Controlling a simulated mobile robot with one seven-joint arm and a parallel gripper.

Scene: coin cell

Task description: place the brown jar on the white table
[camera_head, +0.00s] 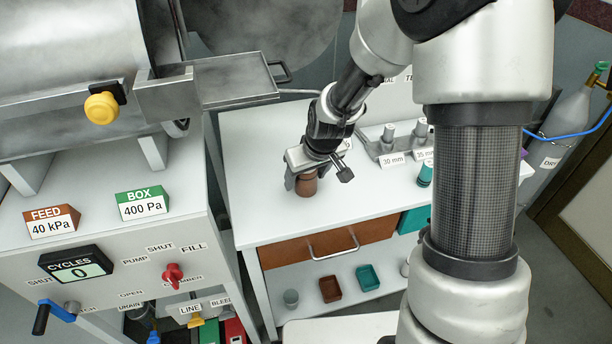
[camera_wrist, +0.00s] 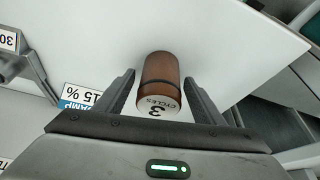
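The brown jar (camera_head: 307,187) stands upright on the white table (camera_head: 265,150), near its front edge above the drawer. In the wrist view the jar (camera_wrist: 160,70) shows its brown side and a pale lid marked "3 CYCLES". My gripper (camera_head: 308,176) is over the jar from above and hides its upper part in the head view. In the wrist view my gripper's two fingers (camera_wrist: 160,75) are on either side of the jar, with a narrow gap at each side. The gripper is open and not closed on the jar.
Bare tabletop lies left of the jar.

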